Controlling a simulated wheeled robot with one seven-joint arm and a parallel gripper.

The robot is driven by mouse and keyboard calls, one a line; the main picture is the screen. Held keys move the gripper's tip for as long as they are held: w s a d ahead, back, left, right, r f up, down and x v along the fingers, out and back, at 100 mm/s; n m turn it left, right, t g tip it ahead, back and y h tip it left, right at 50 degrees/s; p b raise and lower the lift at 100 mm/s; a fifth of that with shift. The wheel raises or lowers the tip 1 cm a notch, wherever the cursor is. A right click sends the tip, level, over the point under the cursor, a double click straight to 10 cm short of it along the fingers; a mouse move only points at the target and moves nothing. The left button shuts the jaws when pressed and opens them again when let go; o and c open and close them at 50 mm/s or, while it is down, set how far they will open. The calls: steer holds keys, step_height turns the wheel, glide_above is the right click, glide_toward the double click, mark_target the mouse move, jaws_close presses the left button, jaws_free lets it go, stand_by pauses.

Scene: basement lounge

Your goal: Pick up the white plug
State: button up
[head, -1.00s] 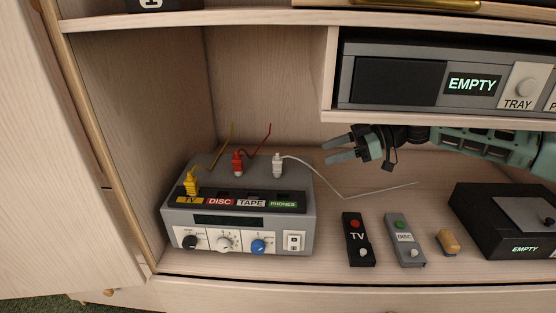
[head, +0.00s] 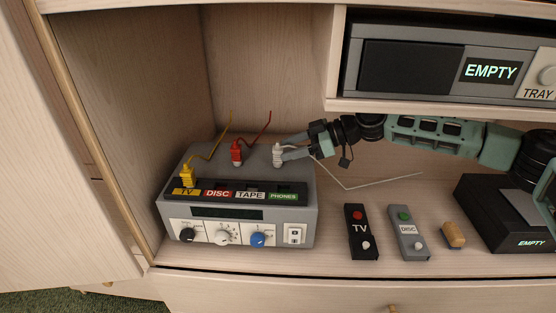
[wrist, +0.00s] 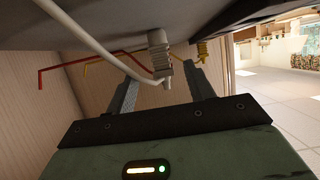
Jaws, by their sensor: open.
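The white plug (head: 278,155) stands upright on top of the grey switch box (head: 243,213), at the right end of its row of plugs, with a thin white cable running off to the right. My gripper (head: 287,146) reaches in from the right at the plug. In the wrist view, its two fingers (wrist: 162,82) are spread apart, and the white plug (wrist: 160,55) shows between or just beyond their tips. I cannot tell if a finger touches it. The gripper is open and holds nothing.
The red plug (head: 237,153) stands left of the white one, and the yellow plug (head: 188,175) is further left. A shelf unit marked EMPTY (head: 415,66) hangs above my arm. The TV remote (head: 361,231) and DISC remote (head: 408,232) lie right of the box.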

mark_target(272, 166)
steer(key=shift+x, duration=2.95)
steer(key=shift+s, duration=0.2)
steer(key=c, duration=1.1)
